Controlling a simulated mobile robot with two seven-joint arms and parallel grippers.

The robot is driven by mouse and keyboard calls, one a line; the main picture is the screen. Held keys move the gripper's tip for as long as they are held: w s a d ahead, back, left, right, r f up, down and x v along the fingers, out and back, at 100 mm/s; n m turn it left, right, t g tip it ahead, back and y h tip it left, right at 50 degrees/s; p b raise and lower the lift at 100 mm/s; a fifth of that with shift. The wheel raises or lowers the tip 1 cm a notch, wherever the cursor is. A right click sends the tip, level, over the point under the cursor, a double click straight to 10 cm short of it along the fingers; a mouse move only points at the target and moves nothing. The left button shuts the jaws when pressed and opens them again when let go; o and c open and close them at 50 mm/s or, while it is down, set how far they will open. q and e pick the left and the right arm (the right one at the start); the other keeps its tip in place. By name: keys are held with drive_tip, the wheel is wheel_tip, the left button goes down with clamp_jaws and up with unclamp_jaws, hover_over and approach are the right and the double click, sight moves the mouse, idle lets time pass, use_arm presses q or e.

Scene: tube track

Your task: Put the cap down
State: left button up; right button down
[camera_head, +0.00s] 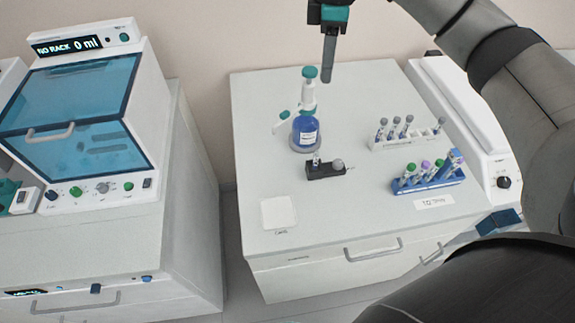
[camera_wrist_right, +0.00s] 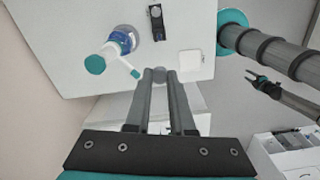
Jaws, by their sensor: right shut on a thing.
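My right gripper (camera_head: 328,84) is raised above the back of the white bench, fingers pointing down. In the wrist view the right gripper (camera_wrist_right: 160,76) is shut on a small grey cap (camera_wrist_right: 160,73) between its fingertips. A white square pad marked for caps (camera_head: 279,212) lies at the bench's front left; the pad (camera_wrist_right: 191,60) also shows bare in the wrist view, apart from the gripper. A black holder (camera_head: 325,171) carries a small tube (camera_head: 317,158) and a grey round piece.
A white rack (camera_head: 405,140) and a blue rack (camera_head: 428,182) with capped tubes stand to the right. A white device (camera_head: 470,125) lines the right edge. The bench around the pad is clear.

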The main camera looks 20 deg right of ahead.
drive_tip(key=s+a+f+n+b, duration=0.1)
drive_tip(key=s+a+f+n, duration=0.15)
drive_tip(key=a+f, duration=0.45)
drive_tip(key=n+b, duration=0.2)
hover_over(278, 213)
wheel_tip(278, 213, down, 20)
drive_tip(key=shift+r, duration=0.1)
drive_tip(key=shift+f+b, duration=0.5)
drive_tip(key=shift+f, duration=2.1)
drive_tip(key=shift+f, duration=0.1)
drive_tip(key=c, duration=0.8)
unclamp_jaws()
